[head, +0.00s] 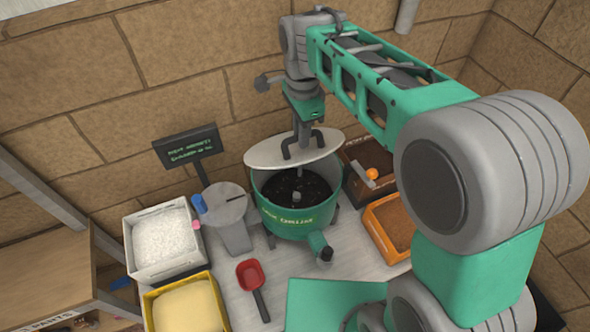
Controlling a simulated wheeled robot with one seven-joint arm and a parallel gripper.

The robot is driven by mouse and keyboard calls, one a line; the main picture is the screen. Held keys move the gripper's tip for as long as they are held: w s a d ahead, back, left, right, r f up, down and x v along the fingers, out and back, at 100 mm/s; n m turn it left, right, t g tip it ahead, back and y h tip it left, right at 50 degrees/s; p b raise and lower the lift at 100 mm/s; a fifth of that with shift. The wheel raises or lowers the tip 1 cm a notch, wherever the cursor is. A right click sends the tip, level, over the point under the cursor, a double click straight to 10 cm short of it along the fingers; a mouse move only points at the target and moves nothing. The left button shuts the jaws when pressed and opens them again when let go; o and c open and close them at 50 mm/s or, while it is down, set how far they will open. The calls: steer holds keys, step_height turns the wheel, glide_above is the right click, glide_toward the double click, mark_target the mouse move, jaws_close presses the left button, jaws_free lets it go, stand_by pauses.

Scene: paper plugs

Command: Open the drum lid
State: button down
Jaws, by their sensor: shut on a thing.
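The green drum (280,219) stands on the pale table with its mouth uncovered at the front. Dark material and a grey central post (297,198) show inside. The round pale lid (262,155) is raised and tilted over the back of the drum. My gripper (303,139) comes down from above onto the dark lid handle (289,150) and is shut on it. The fingertips are small in view. Whether the lid's back edge is hinged to the drum is hidden.
A white bin (129,247) and yellow bin (151,312) stand left. A grey canister (234,228) and red scoop (251,276) are near the drum. Brown bins, one orange-rimmed (377,233), stand right. A dark sign (187,146) and brick wall (190,60) are behind.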

steer(key=shift+w+a, duration=0.1)
steer(key=shift+w, duration=0.1)
steer(key=w+a+r, duration=0.2)
steer(key=w+r, duration=0.2)
steer(key=w, duration=0.1)
steer(key=shift+a, duration=0.25)
steer(key=c, duration=1.3)
jaws_free()
steer(key=shift+r, duration=0.1)
step_height(320, 180, up, 6)
steer(key=shift+f, duration=0.1)
